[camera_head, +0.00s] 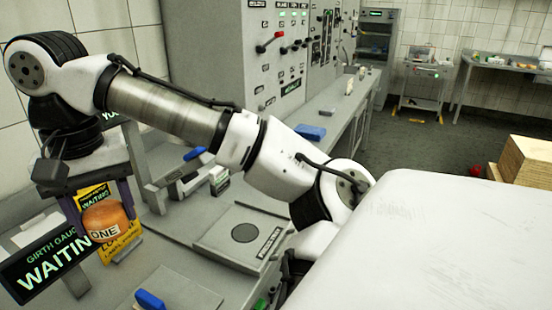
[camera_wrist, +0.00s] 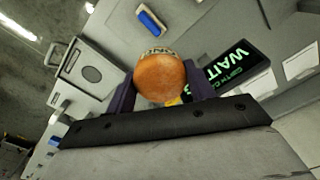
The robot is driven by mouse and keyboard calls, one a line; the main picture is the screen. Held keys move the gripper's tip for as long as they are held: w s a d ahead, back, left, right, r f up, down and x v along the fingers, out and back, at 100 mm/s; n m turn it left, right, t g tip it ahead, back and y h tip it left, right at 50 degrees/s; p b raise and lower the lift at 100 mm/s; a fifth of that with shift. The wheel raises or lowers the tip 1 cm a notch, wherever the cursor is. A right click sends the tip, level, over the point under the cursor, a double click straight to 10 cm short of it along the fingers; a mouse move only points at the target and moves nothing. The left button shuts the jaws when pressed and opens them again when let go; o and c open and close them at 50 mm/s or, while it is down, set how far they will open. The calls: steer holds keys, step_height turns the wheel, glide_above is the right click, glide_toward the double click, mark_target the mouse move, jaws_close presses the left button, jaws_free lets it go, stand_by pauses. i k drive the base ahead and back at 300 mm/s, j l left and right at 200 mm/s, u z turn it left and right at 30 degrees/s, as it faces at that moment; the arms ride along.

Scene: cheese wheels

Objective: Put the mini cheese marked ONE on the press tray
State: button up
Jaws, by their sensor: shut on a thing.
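The mini cheese marked ONE (camera_head: 104,223) is a round orange-brown piece with a pale label. My gripper (camera_head: 106,210) is shut on it, one dark finger on each side, at the left of the head view. In the wrist view the cheese (camera_wrist: 160,78) sits between the fingers of my gripper (camera_wrist: 159,84), its label mostly hidden. It appears held above the bench, beside the gauge screen. A flat grey plate with a dark disc (camera_head: 243,233) lies on the bench to the right, apart from the cheese; it may be the press tray, but its label is unreadable.
The girth gauge screen (camera_head: 48,264) reads WAITING, close to the cheese's left. A yellow sign (camera_head: 120,247) is behind the cheese. A blue-topped item (camera_head: 150,299) lies at the front. A large white surface (camera_head: 430,245) fills the lower right.

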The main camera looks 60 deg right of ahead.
mark_target(245, 233)
steer(key=l+z, duration=0.3)
steer(key=l, duration=1.35)
